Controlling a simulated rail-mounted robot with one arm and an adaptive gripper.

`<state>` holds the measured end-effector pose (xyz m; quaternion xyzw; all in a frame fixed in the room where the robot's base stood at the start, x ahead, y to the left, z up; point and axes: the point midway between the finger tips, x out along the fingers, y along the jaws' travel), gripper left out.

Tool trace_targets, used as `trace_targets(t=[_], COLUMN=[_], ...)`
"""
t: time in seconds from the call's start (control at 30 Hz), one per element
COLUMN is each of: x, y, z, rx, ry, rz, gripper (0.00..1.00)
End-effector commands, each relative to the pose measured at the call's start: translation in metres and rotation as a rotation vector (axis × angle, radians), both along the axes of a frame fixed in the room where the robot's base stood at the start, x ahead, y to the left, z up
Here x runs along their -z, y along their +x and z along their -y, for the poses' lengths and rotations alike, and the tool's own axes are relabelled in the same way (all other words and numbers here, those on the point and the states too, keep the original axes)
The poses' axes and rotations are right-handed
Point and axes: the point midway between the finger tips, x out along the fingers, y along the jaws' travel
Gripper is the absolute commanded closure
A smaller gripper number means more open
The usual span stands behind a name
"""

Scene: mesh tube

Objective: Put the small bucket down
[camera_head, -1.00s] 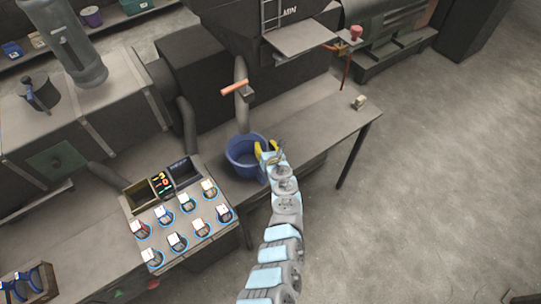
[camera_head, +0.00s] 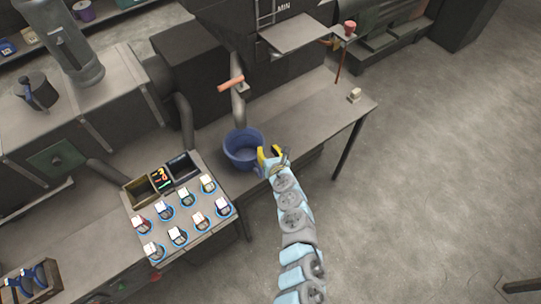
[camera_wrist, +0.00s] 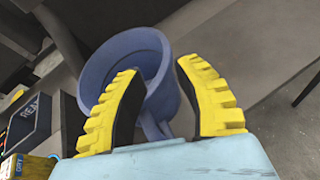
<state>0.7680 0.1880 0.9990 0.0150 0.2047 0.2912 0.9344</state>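The small blue bucket (camera_head: 243,150) stands upright on the grey bench, right of the button panel. It also shows in the wrist view (camera_wrist: 166,92), beyond my fingers, with its open mouth to the upper left. A blue handle-like part (camera_wrist: 152,126) reaches from its side into the space between my fingers. My gripper (camera_head: 269,153) is just right of the bucket at about rim height. In the wrist view my gripper (camera_wrist: 158,69) is open, its two yellow ribbed fingers spread apart, with no grip on the bucket visible.
A panel with several round switches (camera_head: 180,215) lies left of the bucket. A pipe with an orange handle (camera_head: 231,83) stands behind it. The bench (camera_head: 310,115) is mostly clear to the right, with a small pale block (camera_head: 354,95) near its far end.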

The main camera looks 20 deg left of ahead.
Motion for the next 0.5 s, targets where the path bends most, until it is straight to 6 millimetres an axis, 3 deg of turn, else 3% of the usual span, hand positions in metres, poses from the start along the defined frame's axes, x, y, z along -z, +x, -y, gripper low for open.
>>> trace_targets(t=[0.5], x=[-0.013], y=[-0.028], z=[0.02], rx=[-0.002], ry=[-0.003], rz=[-0.001], gripper=[0.67])
